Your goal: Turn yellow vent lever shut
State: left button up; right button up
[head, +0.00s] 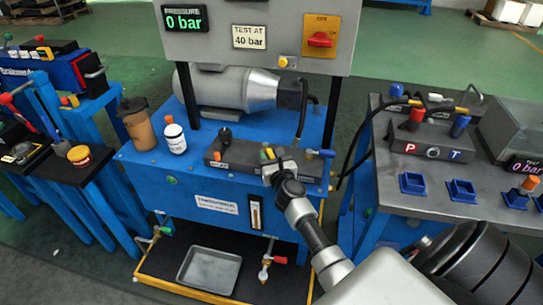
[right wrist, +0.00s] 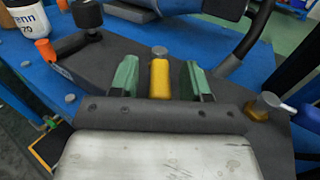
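The yellow vent lever (right wrist: 160,76) stands out from a dark grey manifold block, with a round metal cap at its far end. In the head view it shows small (head: 269,153) on the manifold block (head: 232,156) on top of the blue power unit. My right gripper (right wrist: 160,82) is open, its green fingertips on either side of the lever, with a visible gap on each side. In the head view the right gripper (head: 274,162) is over the block's front edge and partly covers the lever. My left gripper is not in view.
A blue-handled valve (head: 320,154) sits right of the lever; a black knob (head: 225,134) sits left. A white bottle (head: 175,137) and a brown container (head: 139,127) stand further left. A gauge panel (head: 255,35) rises behind. A grey bench (head: 425,175) stands at right.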

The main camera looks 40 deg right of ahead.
jog(key=shift+s, duration=0.1)
jog(key=p+v, duration=0.1)
jog(key=v, duration=0.5)
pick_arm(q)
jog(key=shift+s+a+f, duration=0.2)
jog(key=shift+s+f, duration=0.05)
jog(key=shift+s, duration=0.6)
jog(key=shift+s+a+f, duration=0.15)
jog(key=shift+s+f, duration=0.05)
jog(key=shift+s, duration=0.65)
pick_arm(e)
jog(key=shift+v, duration=2.3)
jog(key=shift+c, duration=0.2)
